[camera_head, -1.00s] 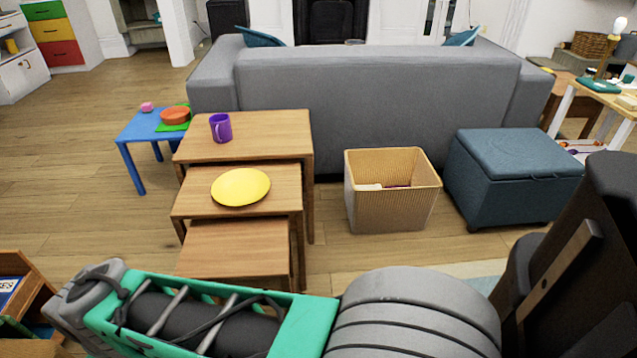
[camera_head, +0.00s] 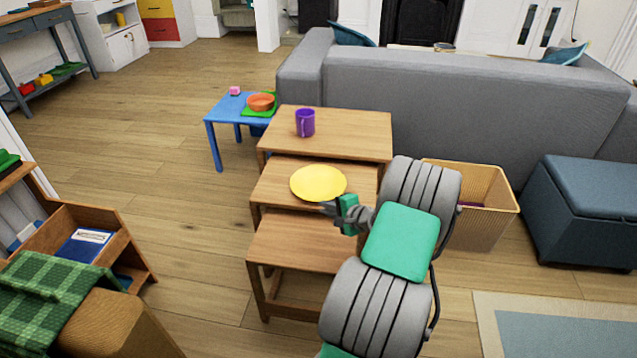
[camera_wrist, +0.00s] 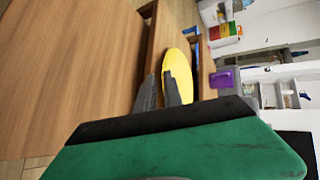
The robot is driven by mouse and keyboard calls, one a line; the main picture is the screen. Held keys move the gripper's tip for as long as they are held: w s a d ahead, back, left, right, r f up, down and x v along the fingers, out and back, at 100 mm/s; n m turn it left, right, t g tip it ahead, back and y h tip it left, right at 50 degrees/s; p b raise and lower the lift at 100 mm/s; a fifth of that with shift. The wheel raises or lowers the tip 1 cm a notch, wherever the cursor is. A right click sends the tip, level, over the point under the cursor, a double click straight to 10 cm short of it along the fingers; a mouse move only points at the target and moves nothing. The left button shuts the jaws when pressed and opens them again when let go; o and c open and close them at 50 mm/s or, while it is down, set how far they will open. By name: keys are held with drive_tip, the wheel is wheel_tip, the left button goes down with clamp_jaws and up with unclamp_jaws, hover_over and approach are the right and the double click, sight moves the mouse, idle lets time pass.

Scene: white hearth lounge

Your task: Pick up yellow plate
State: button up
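The yellow plate (camera_head: 318,182) lies flat on the middle table (camera_head: 270,186) of a stepped set of three wooden tables. My gripper (camera_head: 328,208) is at the plate's near right edge in the head view. In the wrist view the plate (camera_wrist: 179,72) shows just beyond and partly behind the fingertips of my gripper (camera_wrist: 164,82). The two fingers are apart, with a gap between them. I cannot tell whether either finger touches the plate. The plate's near edge is partly hidden by the fingers in the wrist view.
A purple mug (camera_head: 305,123) stands on the highest table (camera_head: 350,135), behind the plate. The lowest table (camera_head: 300,246) is bare. A wicker basket (camera_head: 480,215) is right of the tables, before a grey sofa (camera_head: 450,95). A blue side table (camera_head: 222,108) holds an orange bowl (camera_head: 261,101).

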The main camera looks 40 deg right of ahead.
sight(316, 200)
drive_tip(key=shift+m+h, duration=0.3)
drive_tip(key=shift+m, duration=0.1)
drive_tip(key=w+f+b, duration=0.1)
drive_tip(key=w, duration=0.1)
drive_tip(key=w+d+f+b, duration=0.2)
drive_tip(key=w, duration=0.1)
drive_tip(key=shift+w+d+f, duration=0.1)
drive_tip(key=shift+w+d, duration=0.05)
drive_tip(key=shift+w, duration=0.55)
drive_tip(key=shift+c, duration=0.4)
clamp_jaws()
